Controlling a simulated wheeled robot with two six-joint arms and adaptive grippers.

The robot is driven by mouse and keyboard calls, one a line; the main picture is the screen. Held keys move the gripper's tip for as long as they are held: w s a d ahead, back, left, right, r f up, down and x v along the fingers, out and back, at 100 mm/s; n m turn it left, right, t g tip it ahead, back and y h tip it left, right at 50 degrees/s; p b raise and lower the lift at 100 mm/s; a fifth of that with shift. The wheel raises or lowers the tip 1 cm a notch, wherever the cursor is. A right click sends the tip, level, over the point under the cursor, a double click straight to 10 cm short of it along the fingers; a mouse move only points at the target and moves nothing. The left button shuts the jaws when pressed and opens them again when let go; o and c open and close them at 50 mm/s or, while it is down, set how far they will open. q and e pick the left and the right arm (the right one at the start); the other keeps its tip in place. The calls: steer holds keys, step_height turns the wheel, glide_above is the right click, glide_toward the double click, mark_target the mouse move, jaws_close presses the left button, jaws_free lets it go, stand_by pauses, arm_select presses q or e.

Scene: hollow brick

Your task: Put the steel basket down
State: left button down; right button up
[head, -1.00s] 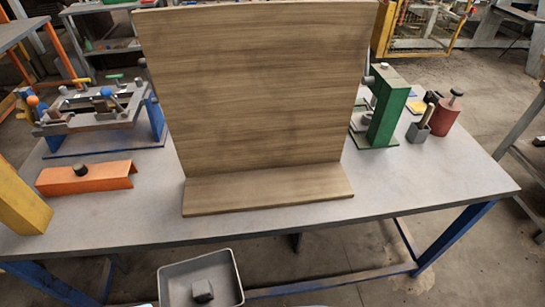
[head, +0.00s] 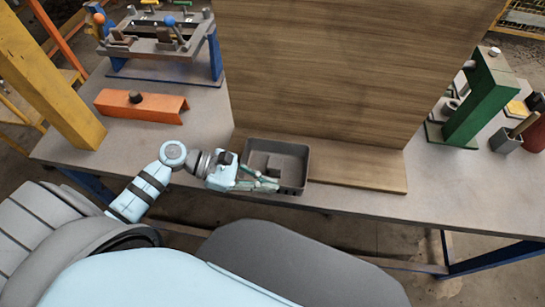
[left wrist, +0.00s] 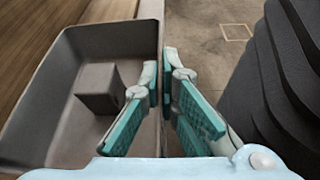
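The steel basket (head: 297,150) is a grey, open, rectangular tray with a grey block (head: 262,163) inside. In the head view it overlaps the table's front edge and the foot of the wooden board; I cannot tell whether it rests there or hangs just above. My left gripper (head: 262,184) is at its near side. In the left wrist view the basket's wall (left wrist: 70,45) runs between the fingers of the gripper (left wrist: 161,75), which are closed on the rim. The block (left wrist: 100,92) shows inside it there too. My right gripper is in neither view.
A tall wooden board with a foot (head: 365,168) stands on the grey table (head: 210,108). An orange channel piece (head: 140,106) and a blue-legged fixture (head: 165,65) lie left, with a yellow post (head: 45,75). A green stand (head: 480,98) is right. Bare tabletop lies left of the basket.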

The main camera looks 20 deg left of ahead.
mark_target(274, 158)
arm_select(q)
steer(key=w, duration=0.2)
steer(key=w+a, duration=0.1)
steer(key=w, duration=0.4)
steer(key=shift+w+a, duration=0.1)
steer(key=shift+a, duration=0.3)
steer(key=shift+w+f, duration=0.15)
steer(key=shift+f, duration=1.6)
steer(key=shift+f, duration=0.1)
steer(key=c, duration=1.8)
jaws_free()
